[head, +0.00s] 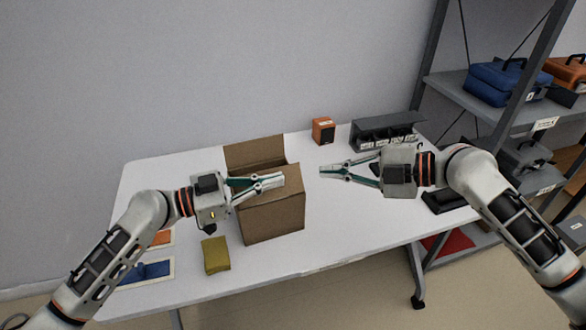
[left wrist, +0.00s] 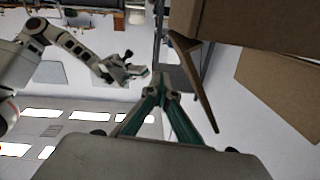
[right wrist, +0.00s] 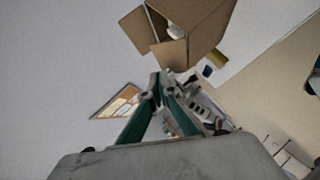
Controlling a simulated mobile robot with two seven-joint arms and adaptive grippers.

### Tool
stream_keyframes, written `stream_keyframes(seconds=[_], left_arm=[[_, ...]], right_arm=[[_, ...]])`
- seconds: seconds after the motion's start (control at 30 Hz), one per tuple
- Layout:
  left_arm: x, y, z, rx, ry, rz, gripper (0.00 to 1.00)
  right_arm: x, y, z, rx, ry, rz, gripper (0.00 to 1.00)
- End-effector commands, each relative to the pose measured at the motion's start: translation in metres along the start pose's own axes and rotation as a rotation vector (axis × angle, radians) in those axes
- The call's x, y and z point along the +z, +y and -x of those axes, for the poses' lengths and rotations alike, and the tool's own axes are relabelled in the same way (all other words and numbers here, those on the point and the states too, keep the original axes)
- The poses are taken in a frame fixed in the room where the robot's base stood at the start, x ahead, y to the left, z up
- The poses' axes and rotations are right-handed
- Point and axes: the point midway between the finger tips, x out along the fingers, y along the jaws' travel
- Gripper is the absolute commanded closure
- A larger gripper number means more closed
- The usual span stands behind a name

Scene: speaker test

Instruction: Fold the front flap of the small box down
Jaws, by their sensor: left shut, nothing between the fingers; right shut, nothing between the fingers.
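The small brown cardboard box (head: 273,218) stands on the white table. Its back flap (head: 255,152) stands up behind it. My left gripper (head: 283,178) is shut and empty, over the top of the box in the head view, hiding part of the opening and flaps. In the left wrist view, a flap (left wrist: 199,88) sticks out from the box (left wrist: 265,22) beside the fingers. In the right wrist view the box (right wrist: 205,22) shows two open flaps and something pale inside; I cannot tell which is the front flap. My right gripper (head: 322,171) is shut and empty, right of the box.
A yellow block (head: 215,255) lies left of the box. An orange speaker-like box (head: 323,130) and a dark divided tray (head: 385,134) stand at the back right. Blue (head: 147,271) and orange items lie at the left edge. A grey shelf (head: 500,98) stands at the right.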

Motion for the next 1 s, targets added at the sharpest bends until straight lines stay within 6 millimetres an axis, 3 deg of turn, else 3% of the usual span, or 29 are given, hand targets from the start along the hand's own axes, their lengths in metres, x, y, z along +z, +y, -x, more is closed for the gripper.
stream_keyframes(seconds=[0.27, 0.7, 1.0], left_arm=[[0.001, 0.000, 0.000, 0.000, 0.000, 0.000, 1.00], [0.000, 0.000, 0.000, 0.000, 0.000, 0.000, 1.00], [0.000, 0.000, 0.000, 0.000, 0.000, 0.000, 1.00]], right_arm=[[-0.005, 0.008, -0.001, -0.031, 0.025, 0.086, 1.00], [-0.007, 0.006, -0.072, -0.030, 0.025, 0.082, 1.00], [-0.006, 0.005, -0.092, -0.031, 0.022, 0.083, 1.00]])
